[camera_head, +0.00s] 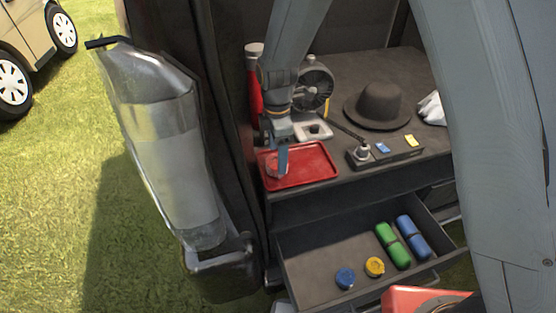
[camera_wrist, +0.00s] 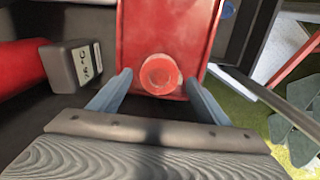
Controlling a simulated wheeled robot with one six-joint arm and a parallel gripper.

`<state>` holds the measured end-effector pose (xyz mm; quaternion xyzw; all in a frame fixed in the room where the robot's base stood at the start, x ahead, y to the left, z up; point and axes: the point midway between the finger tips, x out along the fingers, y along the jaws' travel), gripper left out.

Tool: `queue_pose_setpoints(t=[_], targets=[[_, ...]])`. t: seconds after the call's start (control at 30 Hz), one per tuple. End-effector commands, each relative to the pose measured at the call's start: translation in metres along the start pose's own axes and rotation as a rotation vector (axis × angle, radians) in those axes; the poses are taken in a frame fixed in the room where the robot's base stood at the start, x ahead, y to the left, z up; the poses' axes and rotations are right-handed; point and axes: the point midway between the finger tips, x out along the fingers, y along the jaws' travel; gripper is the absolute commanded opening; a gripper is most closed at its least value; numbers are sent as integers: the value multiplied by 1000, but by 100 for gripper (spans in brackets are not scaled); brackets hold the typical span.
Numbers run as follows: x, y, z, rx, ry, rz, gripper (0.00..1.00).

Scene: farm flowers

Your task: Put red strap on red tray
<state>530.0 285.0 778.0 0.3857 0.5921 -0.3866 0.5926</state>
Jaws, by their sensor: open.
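The red strap is a small round roll (camera_wrist: 159,73). It lies on the red tray (camera_wrist: 168,25), near the tray's end closest to my gripper in the wrist view. My gripper (camera_wrist: 158,80) is open, with one finger on each side of the strap and a gap to both. In the head view my gripper (camera_head: 283,166) points down over the left part of the red tray (camera_head: 315,168). The strap there (camera_head: 273,167) is partly hidden by the finger.
An open drawer (camera_head: 310,287) below holds a blue roll (camera_head: 345,278), a yellow roll (camera_head: 375,267), a green cylinder (camera_head: 392,246) and a blue cylinder (camera_head: 413,237). A red bottle (camera_head: 254,85), a hat (camera_head: 377,104) and a switch box (camera_head: 385,151) stand around the tray.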

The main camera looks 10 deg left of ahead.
Motion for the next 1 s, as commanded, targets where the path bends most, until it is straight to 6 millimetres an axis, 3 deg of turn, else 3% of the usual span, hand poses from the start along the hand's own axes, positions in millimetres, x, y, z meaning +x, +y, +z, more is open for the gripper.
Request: queue_pose_setpoints(t=[0.2,0.4,0.77,0.87,1.0], targets=[[-46,2,0,0,1,5,70],[-74,1,0,0,0,2,70],[-86,-1,2,11,0,0,70],[-91,-10,19,106,1,2,70],[-102,-48,71,453,2,3,70]])
